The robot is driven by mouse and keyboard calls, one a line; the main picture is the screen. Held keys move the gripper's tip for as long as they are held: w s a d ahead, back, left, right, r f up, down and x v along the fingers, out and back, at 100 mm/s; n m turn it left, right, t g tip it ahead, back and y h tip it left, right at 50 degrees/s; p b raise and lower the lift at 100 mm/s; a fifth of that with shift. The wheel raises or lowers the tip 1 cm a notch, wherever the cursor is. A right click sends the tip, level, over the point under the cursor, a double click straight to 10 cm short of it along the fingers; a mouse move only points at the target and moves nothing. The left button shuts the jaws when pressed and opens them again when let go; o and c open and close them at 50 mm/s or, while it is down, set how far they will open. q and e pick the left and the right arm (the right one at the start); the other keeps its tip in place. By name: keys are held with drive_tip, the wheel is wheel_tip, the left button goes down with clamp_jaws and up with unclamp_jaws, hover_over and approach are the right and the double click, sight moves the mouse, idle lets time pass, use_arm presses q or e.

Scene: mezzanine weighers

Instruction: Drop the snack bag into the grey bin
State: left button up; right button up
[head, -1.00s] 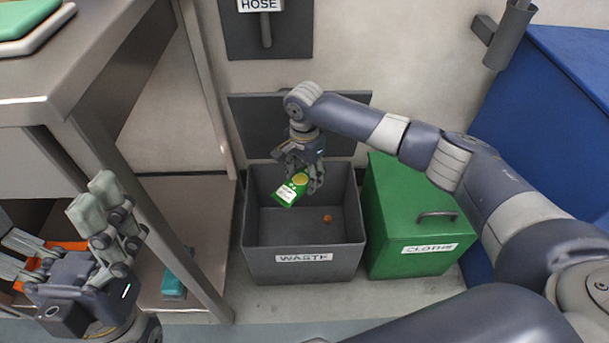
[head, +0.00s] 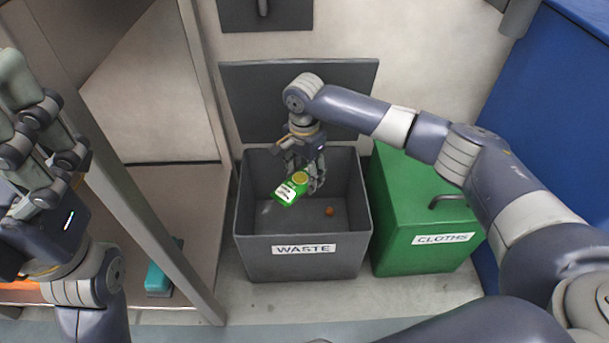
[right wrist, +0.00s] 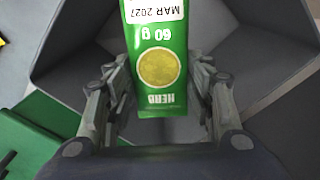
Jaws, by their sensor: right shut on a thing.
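The green snack bag (head: 287,193) has a white label and a yellow disc. It hangs tilted from my right gripper (head: 303,178), which is shut on it above the open grey bin (head: 303,258), marked WASTE. In the right wrist view the bag (right wrist: 160,30) sits between the two fingers, its label reading MAR 2027 and 60 g. The bin's lid (head: 300,90) stands raised against the wall. My left gripper (head: 12,115) is at the far left, partly cut off by the picture edge, with its fingers apart and nothing seen between them.
A small orange-brown item (head: 329,211) lies on the bin floor. A closed green bin (head: 430,252) marked CLOTHS stands just right of the grey bin. A metal frame and shelf (head: 185,215) stand at left, with a teal item (head: 158,279) on the shelf.

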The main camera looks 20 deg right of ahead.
drive_tip(key=o, duration=1.1)
drive_tip(key=shift+r, duration=0.1)
wheel_tip(320, 180, up, 12)
drive_tip(key=shift+f, duration=0.1)
